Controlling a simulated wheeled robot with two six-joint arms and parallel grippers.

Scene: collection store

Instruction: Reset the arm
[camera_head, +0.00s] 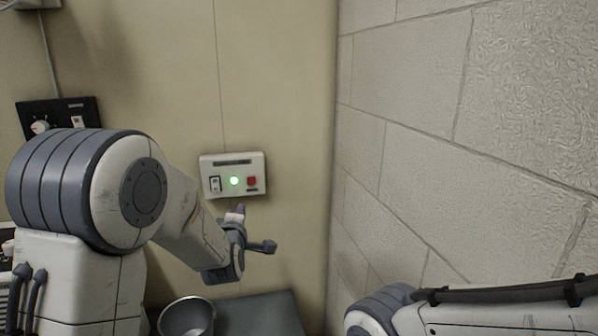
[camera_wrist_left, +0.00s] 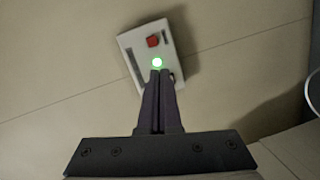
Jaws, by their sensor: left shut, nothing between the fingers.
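My left arm comes in from the left in the head view. Its gripper (camera_head: 238,210) is just below a pale wall control box (camera_head: 218,160) with a rocker switch (camera_head: 215,184), a lit green light (camera_head: 234,181) and a red button (camera_head: 252,182). In the left wrist view the two dark fingers (camera_wrist_left: 161,74) are together and empty, pointing at the box (camera_wrist_left: 135,42).
A metal bowl (camera_head: 187,316) stands on a grey-green surface (camera_head: 262,314) below the box. A black panel with a knob (camera_head: 58,112) is on the wall at the left. A block wall (camera_head: 450,130) rises on the right.

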